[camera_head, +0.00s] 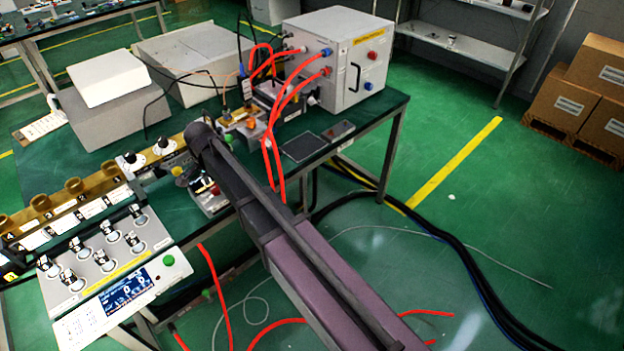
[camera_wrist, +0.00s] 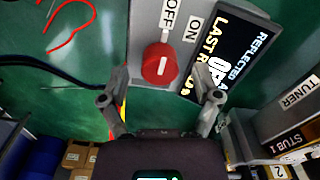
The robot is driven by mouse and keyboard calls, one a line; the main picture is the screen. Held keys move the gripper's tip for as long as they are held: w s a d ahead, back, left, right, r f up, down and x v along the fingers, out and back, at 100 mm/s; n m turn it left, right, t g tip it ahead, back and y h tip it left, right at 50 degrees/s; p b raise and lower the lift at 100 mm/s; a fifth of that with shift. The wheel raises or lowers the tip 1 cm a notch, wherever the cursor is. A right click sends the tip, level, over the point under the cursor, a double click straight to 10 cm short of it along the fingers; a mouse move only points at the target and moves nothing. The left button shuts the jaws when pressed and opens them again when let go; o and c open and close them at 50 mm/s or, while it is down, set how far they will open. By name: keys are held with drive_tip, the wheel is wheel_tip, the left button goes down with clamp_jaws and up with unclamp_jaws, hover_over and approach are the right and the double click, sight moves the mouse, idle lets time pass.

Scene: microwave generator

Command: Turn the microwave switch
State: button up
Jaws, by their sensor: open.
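In the wrist view, the microwave switch is a round red knob (camera_wrist: 160,65) with a white mark on its face. It sits on a pale panel, with an OFF label (camera_wrist: 169,14) and an ON label (camera_wrist: 194,27) beyond it. My gripper (camera_wrist: 160,97) is open and empty. Its fingers are spread to the left and right, just short of the knob, and are not seen touching it. In the head view, my arm's end covers much of the switch area.
A dark display (camera_wrist: 228,55) with lit text is right of the knob, near the right finger. A panel marked TUNER (camera_wrist: 299,91) stands farther right. In the head view, a white box (camera_head: 340,55) with red cables (camera_head: 268,145) stands behind my arm.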

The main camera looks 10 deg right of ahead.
sight(215, 187)
drive_tip(key=shift+r+p, duration=6.1)
drive_tip(key=shift+r, duration=0.35)
drive_tip(key=s+d+f+n+b, duration=0.2)
drive_tip(key=s+d, duration=0.1)
drive_tip(key=d, duration=0.6)
drive_tip(key=s+d+f+n+b, duration=0.2)
drive_tip(key=s+d, duration=0.1)
drive_tip(key=d, duration=0.6)
drive_tip(key=s+d+f+n+b, duration=0.2)
drive_tip(key=s+d, duration=0.1)
drive_tip(key=d, duration=0.7)
drive_tip(key=shift+s+f, duration=0.15)
drive_tip(key=shift+s, duration=0.25)
drive_tip(key=s+d+n, duration=0.2)
drive_tip(key=s+d, duration=0.3)
drive_tip(key=d, duration=0.2)
drive_tip(key=shift+s, duration=0.35)
